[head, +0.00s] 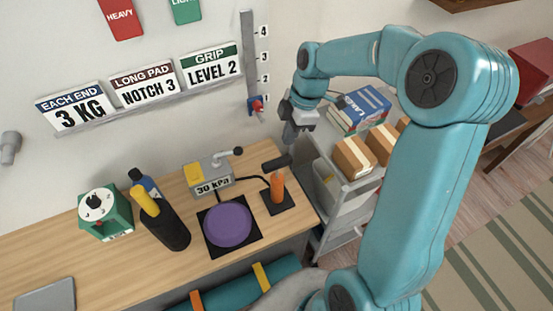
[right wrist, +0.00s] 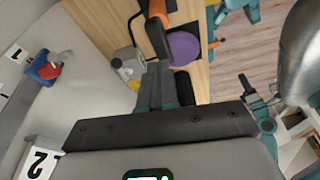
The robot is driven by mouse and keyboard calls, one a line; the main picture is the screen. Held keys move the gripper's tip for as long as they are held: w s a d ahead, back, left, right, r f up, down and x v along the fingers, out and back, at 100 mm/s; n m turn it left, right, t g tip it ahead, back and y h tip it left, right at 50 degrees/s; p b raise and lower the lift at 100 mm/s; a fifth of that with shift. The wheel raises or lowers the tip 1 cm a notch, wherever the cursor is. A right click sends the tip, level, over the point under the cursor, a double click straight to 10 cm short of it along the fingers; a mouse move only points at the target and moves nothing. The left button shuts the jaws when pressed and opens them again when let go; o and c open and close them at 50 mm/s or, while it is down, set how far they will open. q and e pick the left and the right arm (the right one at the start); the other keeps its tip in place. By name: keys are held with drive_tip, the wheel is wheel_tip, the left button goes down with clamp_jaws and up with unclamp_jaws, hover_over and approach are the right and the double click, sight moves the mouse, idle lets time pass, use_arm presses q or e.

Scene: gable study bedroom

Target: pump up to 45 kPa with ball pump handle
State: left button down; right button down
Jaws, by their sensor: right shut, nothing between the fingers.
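The ball pump has an orange body (head: 277,184) standing on a black base (head: 281,203) near the right end of the desk. Its black handle (head: 277,162) is on top; it also shows in the right wrist view (right wrist: 158,37). A dark hose runs from the pump to a grey gauge box (head: 213,176) labelled 30 kPa. A purple round pad (head: 228,225) lies on a black mat in front of the box. My right gripper (head: 289,139) is shut and empty, pointing down just above and behind the handle; contact cannot be told.
A black holder (head: 168,228) with a yellow-topped item and a green dial box (head: 105,212) stand to the left. A white cart (head: 341,185) with books and boxes is right of the desk. A wall slider (head: 256,104) is behind. The desk's front left holds a grey slab (head: 46,297).

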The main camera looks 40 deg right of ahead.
sight(283, 160)
drive_tip(key=b+x, duration=0.4)
drive_tip(key=x, duration=0.2)
drive_tip(key=shift+f, duration=0.1)
drive_tip(key=shift+a+f, duration=0.2)
drive_tip(key=shift+a, duration=0.05)
drive_tip(key=shift+f, duration=0.1)
wheel_tip(283, 160, down, 5)
drive_tip(key=b, duration=0.4)
drive_tip(key=shift+r, duration=0.3)
drive_tip(key=shift+s+d+r, duration=0.25)
drive_tip(key=shift+s+d, duration=0.1)
drive_tip(key=shift+d, duration=0.35)
drive_tip(key=shift+s+d+r, duration=0.2)
drive_tip(key=shift+s+d, duration=0.1)
drive_tip(key=shift+d, duration=0.4)
drive_tip(key=shift+r, duration=0.1)
